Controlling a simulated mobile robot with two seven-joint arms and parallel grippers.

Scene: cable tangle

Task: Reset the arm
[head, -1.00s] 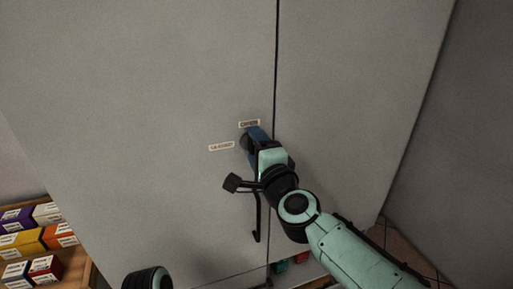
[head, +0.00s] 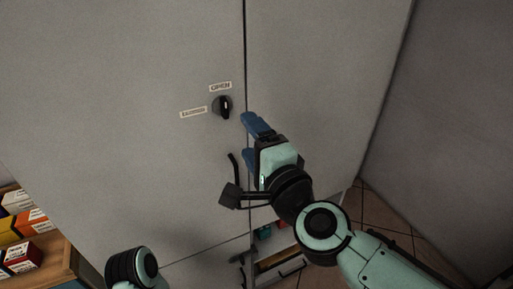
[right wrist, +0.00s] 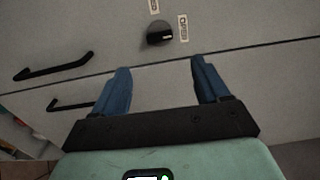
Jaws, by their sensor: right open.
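My right gripper (head: 247,138) is open and empty, its two blue fingers apart, just right of and below a black round knob (head: 222,106) on the grey cabinet. The knob is clear of the fingers. In the right wrist view the knob (right wrist: 160,34) shows beyond the open gripper (right wrist: 161,66). Labels sit above and left of the knob; the upper one (head: 220,87) reads OPEN. Part of my left arm (head: 133,268) shows at the bottom left; its gripper is out of the picture.
The grey cabinet door (head: 110,100) fills most of the view, with a dark seam right of the knob. A black handle (head: 233,168) hangs below the knob. A wooden shelf (head: 53,268) with several boxes is at lower left. Tiled floor (head: 352,210) shows at right.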

